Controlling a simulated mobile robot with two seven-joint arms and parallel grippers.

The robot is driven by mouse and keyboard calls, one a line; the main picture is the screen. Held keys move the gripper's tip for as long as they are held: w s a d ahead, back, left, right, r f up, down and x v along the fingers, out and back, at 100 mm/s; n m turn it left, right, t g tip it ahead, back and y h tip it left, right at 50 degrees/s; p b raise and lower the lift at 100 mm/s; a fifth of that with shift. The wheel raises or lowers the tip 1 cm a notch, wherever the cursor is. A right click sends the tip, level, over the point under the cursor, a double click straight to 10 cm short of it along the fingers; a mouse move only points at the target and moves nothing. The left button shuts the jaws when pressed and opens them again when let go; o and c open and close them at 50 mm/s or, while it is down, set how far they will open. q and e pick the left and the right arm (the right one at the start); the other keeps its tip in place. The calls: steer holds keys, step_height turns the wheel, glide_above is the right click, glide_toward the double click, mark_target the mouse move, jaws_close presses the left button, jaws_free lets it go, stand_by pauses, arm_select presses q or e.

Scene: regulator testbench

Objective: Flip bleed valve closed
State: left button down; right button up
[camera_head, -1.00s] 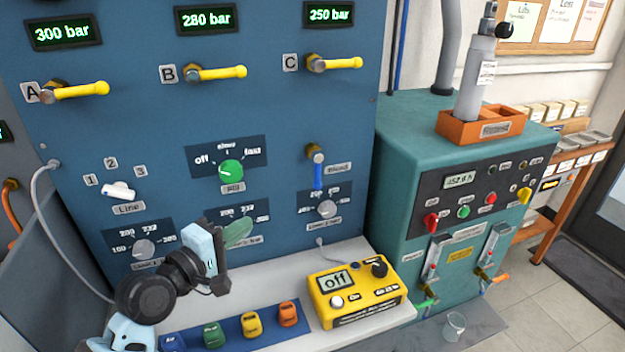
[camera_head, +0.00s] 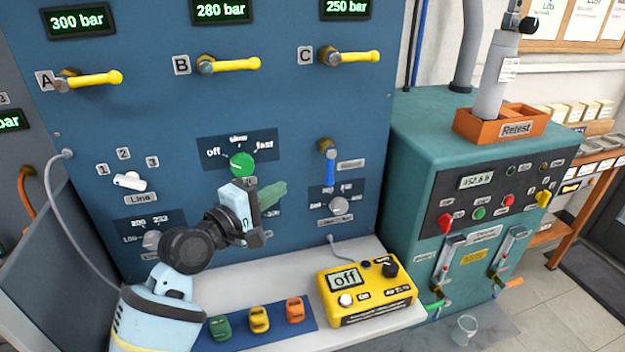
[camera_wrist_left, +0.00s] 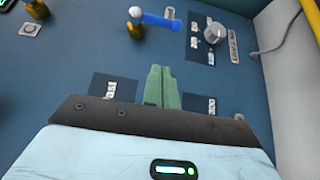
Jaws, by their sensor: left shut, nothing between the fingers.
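The bleed valve has a blue lever (camera_head: 330,173) that hangs straight down from a brass fitting on the blue panel, right of the green knob. Its label beside it is too blurred to read here. The blue lever also shows at the top of the left wrist view (camera_wrist_left: 163,22), beyond the fingertips and apart from them. My left gripper (camera_head: 279,190) is in front of the panel, left of and slightly below the lever. Its green fingers (camera_wrist_left: 162,82) are together and hold nothing. My right gripper is in neither view.
A green knob (camera_head: 242,165) is just above the left gripper. A grey knob (camera_head: 339,204) is below the lever. A yellow box (camera_head: 366,292) reading "off" stands on the white ledge. Yellow-handled valves A, B and C line the panel above. Space between fingers and lever looks clear.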

mark_target(330, 168)
arm_select(q)
steer(key=w+d, duration=0.4)
steer(key=d, duration=0.3)
steer(key=shift+w+d, duration=0.2)
steer(key=shift+w, duration=0.2)
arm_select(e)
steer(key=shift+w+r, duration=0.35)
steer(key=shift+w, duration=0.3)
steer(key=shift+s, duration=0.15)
